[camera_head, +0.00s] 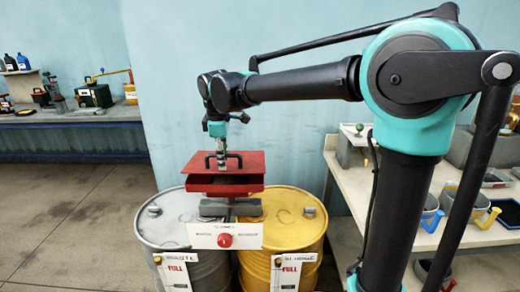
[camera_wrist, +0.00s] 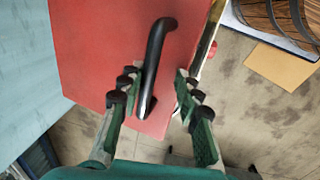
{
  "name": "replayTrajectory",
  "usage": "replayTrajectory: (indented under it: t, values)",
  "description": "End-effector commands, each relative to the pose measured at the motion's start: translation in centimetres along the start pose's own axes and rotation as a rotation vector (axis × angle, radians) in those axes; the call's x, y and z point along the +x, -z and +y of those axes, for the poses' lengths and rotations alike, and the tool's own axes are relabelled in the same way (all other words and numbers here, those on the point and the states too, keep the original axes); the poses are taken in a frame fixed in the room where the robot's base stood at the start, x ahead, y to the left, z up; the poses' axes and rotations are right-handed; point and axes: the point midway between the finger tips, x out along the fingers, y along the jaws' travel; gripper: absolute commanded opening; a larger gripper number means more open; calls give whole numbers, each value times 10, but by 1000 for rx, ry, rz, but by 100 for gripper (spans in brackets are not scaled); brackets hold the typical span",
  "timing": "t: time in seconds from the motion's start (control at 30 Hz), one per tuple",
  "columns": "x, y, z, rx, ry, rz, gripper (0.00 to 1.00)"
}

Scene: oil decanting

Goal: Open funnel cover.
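The funnel is a red square box (camera_head: 212,192) above the drums. Its flat red cover (camera_head: 252,161) lies over the top, with a dark band between cover and box. I cannot tell whether the cover is slightly raised. A black bar handle (camera_head: 208,163) stands on the cover. In the wrist view, the red cover (camera_wrist: 95,45) fills the upper left and the handle (camera_wrist: 153,62) runs between my fingers. My gripper (camera_wrist: 156,82) is open, one green finger on each side of the handle, with gaps visible. In the head view, my gripper (camera_head: 225,152) is right at the handle from above.
A grey drum (camera_head: 185,232) and a yellow drum (camera_head: 290,232) stand under the funnel, with a sign (camera_head: 200,236) and red knob (camera_head: 225,240) in front. Floor (camera_head: 70,200) at left is clear.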

Motion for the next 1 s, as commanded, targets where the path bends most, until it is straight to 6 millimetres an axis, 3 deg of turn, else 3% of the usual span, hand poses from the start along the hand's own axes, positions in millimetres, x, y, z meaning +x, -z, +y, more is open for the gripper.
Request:
replayTrajectory:
  t: [0.1,0.37,1.0]
  values:
    - [10,0,-7,-2,-56,0,33]
    - [-26,0,-8,-1,-47,0,33]
    - [-136,0,-12,-1,-48,0,33]
